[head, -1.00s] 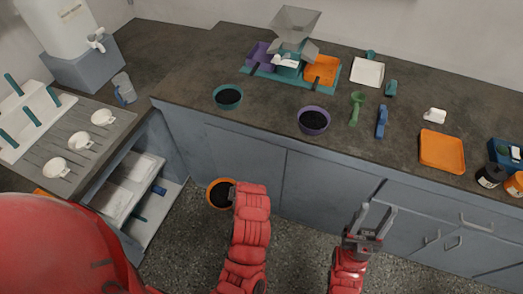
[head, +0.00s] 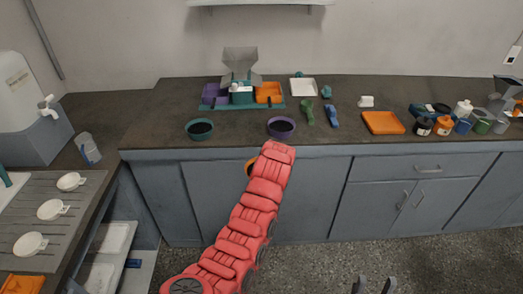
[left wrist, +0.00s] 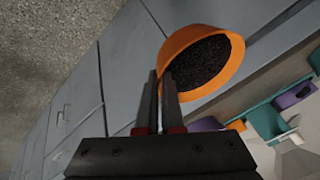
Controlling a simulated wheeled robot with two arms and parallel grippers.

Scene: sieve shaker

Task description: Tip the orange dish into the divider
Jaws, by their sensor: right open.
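The orange dish (head: 250,166), full of dark grains, is a bowl in front of the cabinet doors, just below the counter edge, mostly hidden behind my left forearm. In the left wrist view the dish (left wrist: 181,46) is tilted in the picture, with the grains still inside. My left gripper (left wrist: 162,85) is shut on its rim; the head view hides its fingers. The divider (head: 240,62) is a grey hopper on a teal base at the back of the counter, with purple, teal and orange bins around its foot. My right gripper (head: 375,285) is open and empty at the bottom edge.
A teal bowl (head: 200,130) and a purple bowl (head: 281,127) of dark grains stand near the counter's front edge. Green (head: 308,112) and blue (head: 332,116) scoops, a white tray (head: 303,87) and an orange tray (head: 383,123) lie to the right. Bottles crowd the far right.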

